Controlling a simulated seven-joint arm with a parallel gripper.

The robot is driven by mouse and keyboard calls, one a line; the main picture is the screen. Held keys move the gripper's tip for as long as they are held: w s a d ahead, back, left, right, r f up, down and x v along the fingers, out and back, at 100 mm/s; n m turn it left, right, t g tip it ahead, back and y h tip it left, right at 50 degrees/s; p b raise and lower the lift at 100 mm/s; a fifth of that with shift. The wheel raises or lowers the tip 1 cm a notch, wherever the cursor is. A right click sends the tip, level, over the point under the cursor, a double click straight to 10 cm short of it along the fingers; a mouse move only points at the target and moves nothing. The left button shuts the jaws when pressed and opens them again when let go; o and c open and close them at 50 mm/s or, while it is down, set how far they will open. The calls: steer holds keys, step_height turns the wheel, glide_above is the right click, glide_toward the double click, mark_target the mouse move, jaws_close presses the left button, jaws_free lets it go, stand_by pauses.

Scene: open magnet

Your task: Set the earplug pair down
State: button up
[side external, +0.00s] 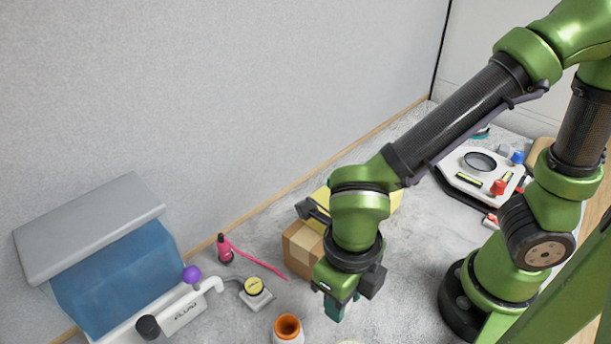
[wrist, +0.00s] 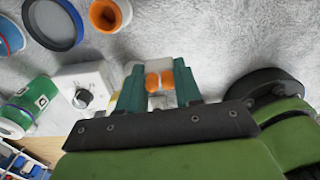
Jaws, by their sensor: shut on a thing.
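The earplug pair (wrist: 159,81) shows in the wrist view as two orange plugs side by side, with a pale part below them. My gripper (wrist: 157,88) has its two green fingers closed on the pair from both sides. In the side external view my gripper (side external: 338,306) points down over the grey surface near the lower middle, and the earplugs cannot be made out there. The lower part of the pair is partly hidden by the fingers, and I cannot tell whether it touches the surface.
An orange-rimmed white jar (side external: 288,328) stands left of my gripper. A cardboard box (side external: 302,248) is behind it. In the wrist view, a white box with a dark knob (wrist: 85,90) and a green cylinder (wrist: 30,103) are at left. Grey surface at upper right is clear.

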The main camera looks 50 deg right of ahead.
steer(key=w+d+r+m, duration=0.1)
steer(key=w+d+m, duration=0.2)
steer(key=d+m, duration=0.65)
steer(key=w+d+r+m, duration=0.1)
steer(key=w+d+m, duration=0.3)
steer(key=d+m, duration=0.5)
steer(key=w+d+r+m, duration=0.3)
steer(key=w+d+m, duration=0.25)
steer(key=m, duration=0.35)
steer(key=w+d+r+m, duration=0.45)
steer(key=w+m, duration=0.25)
steer(key=m, duration=0.2)
steer(key=w+d+f+n, duration=0.1)
steer(key=d+f+n, duration=0.25)
steer(key=d, duration=0.75)
steer(key=w+d+f+n, duration=0.2)
steer(key=d+n, duration=0.3)
steer(key=d, duration=0.6)
steer(key=w+d+f+n, duration=0.1)
steer(key=d+f+n, duration=0.25)
steer(key=d, duration=0.85)
steer(key=f, duration=0.1)
steer(key=f+n, duration=0.1)
steer(key=f, duration=0.1)
steer(key=shift+w+a+f+n, duration=0.2)
steer(key=shift+a+f+n, duration=0.1)
steer(key=shift+f, duration=2.75)
